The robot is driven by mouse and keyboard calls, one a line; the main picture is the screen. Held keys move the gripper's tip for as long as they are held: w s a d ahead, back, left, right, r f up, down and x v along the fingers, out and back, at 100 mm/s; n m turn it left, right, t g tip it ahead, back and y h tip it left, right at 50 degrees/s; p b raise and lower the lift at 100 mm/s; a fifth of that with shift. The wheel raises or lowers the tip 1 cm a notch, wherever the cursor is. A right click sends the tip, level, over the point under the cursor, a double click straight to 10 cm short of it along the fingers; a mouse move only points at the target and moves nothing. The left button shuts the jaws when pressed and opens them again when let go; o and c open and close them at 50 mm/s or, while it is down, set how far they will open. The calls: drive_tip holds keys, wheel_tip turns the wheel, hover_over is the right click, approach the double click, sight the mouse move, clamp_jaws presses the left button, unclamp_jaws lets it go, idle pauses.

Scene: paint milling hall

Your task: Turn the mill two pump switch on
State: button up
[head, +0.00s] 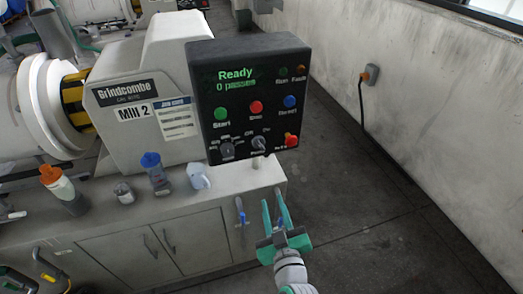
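The Mill 2 control panel (249,75) is a dark box on the machine, its screen reading "Ready" and what looks like "0 passes". The pump switch (258,143) is a small grey knob low on the panel, with "Off" and "On" marks above it. Which mark it points to is too small to tell. A second dark selector knob (227,150) is to its left, and a red emergency-stop button (291,140) to its right. My gripper (273,195) has teal fingers spread apart with nothing between them. It appears below the panel, apart from the switch.
Green, red and blue buttons line the panel above the knobs. An orange-capped bottle (63,190), a blue-capped bottle (155,173) and a small jar (124,193) stand on the ledge (110,225). A blue-handled tool (241,210) hangs on the cabinet front. The floor to the right is clear.

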sight(260, 146)
drive_tip(key=w+r+n+y, duration=0.3)
drive_tip(key=w+r+n, duration=0.15)
drive_tip(key=r, duration=0.45)
drive_tip(key=shift+m, duration=0.25)
drive_tip(key=x, duration=1)
drive_tip(key=shift+w+f, duration=0.25)
drive_tip(key=shift+f, duration=0.05)
clamp_jaws()
